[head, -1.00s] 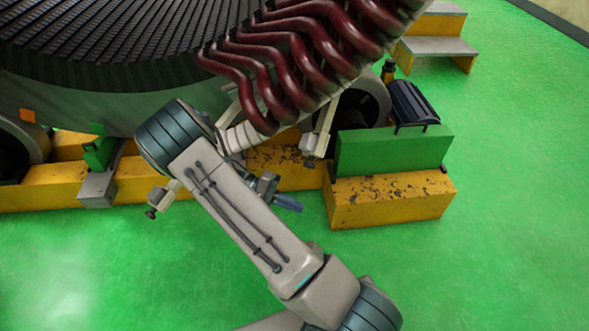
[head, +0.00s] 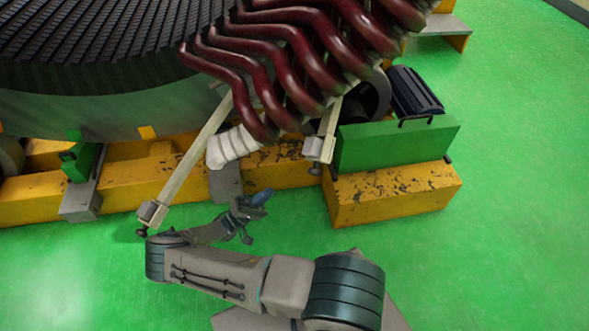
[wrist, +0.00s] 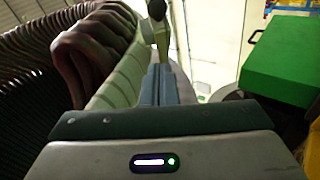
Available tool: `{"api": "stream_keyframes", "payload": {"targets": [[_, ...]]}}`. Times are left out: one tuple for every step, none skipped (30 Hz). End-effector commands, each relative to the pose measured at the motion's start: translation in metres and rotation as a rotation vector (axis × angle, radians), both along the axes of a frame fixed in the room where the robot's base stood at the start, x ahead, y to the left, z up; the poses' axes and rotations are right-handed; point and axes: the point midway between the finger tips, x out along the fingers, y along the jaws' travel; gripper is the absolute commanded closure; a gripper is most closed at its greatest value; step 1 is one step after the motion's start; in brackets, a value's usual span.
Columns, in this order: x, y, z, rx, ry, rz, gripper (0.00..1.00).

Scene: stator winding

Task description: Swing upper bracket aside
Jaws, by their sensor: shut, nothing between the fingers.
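A long pale bracket bar (head: 197,150) slants from under the dark red coils down to a square end with a dark knob at lower left. A second, shorter pale bracket (head: 327,140) hangs at the right of the coils, also with a knob. I cannot tell which is the upper one. My gripper (head: 259,198), blue-fingered, is below the coils between the two bracket ends, apart from the long bar. In the wrist view my gripper (wrist: 158,84) has its fingers together and empty. A pale bracket end with a dark knob (wrist: 156,10) shows just beyond the fingertips; contact is unclear.
The red coils (head: 285,75) overhang beside the large slotted stator (head: 90,60). A white wrapped roll (head: 232,147) sits under them. A yellow base beam (head: 130,175) and a green box (head: 395,143) flank the space. The green floor (head: 480,260) in front is open.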

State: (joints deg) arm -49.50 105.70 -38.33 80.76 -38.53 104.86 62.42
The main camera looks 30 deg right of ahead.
Motion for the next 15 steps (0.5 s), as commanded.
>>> {"api": "stream_keyframes", "payload": {"targets": [[0.0, -0.001, 0.001, -0.008, 0.0, 0.006, 1.0], [0.0, -0.002, 0.002, -0.009, -0.001, 0.008, 1.0], [0.0, -0.004, 0.004, -0.011, -0.001, 0.01, 1.0], [-0.001, -0.006, 0.006, -0.011, -0.001, 0.01, 1.0], [-0.001, -0.008, 0.009, -0.011, -0.002, 0.009, 1.0], [-0.002, -0.012, 0.013, -0.011, -0.001, 0.009, 1.0], [-0.002, -0.016, 0.016, -0.01, -0.001, 0.008, 1.0], [-0.003, -0.02, 0.02, -0.01, -0.001, 0.007, 1.0], [-0.004, -0.026, 0.025, -0.009, -0.001, 0.007, 1.0], [-0.005, -0.03, 0.029, -0.009, -0.001, 0.006, 1.0], [-0.005, -0.035, 0.033, -0.009, -0.002, 0.005, 1.0], [-0.006, -0.042, 0.039, -0.009, -0.001, 0.004, 1.0], [-0.007, -0.047, 0.043, -0.009, -0.001, 0.003, 1.0], [-0.008, -0.051, 0.048, -0.008, -0.001, 0.004, 1.0], [-0.009, -0.058, 0.053, -0.009, -0.001, 0.003, 1.0]]}}
